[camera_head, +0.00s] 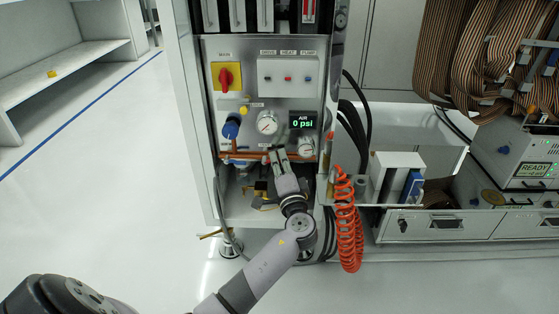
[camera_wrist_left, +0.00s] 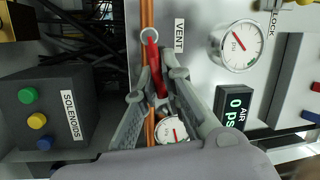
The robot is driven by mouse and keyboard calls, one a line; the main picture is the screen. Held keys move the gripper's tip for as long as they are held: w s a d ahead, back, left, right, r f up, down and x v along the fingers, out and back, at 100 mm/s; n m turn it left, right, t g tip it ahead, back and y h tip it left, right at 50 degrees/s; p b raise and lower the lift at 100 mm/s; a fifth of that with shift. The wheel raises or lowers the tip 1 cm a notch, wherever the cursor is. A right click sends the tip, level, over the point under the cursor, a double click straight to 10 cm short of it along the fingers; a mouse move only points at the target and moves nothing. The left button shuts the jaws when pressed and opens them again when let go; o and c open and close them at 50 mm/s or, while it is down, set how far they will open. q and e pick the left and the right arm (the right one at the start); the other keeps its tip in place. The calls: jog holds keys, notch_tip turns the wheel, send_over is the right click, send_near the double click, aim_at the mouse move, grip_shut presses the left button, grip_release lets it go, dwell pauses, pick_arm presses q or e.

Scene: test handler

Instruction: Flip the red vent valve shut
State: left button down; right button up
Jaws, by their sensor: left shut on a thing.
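The red vent valve lever (camera_wrist_left: 153,62) shows in the left wrist view by the VENT label (camera_wrist_left: 179,36), on a copper pipe (camera_wrist_left: 147,15). The lever lies nearly along the pipe, slightly slanted. My left gripper (camera_wrist_left: 157,78) is shut on the red lever, with a finger on each side of it. In the head view my left gripper (camera_head: 277,153) is at the lower part of the panel, in front of the copper pipe (camera_head: 247,155), and hides the lever there. My right gripper is not in view.
The AIR display (camera_head: 302,121) reads 0 psi. Gauges (camera_head: 267,122) (camera_head: 306,146), a blue regulator knob (camera_head: 231,128) and a red-yellow main switch (camera_head: 226,77) are close by. A SOLENOIDS box (camera_wrist_left: 48,110) sits beside the pipe. An orange coiled hose (camera_head: 347,220) hangs at right.

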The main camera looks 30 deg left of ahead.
pick_arm(q)
jog(key=m, duration=0.1)
jog(key=f+m+t, duration=0.1)
jog(key=m, duration=0.1)
jog(key=c, duration=1.7)
grip_release()
jog(key=shift+d, duration=0.1)
jog(key=v, duration=1.2)
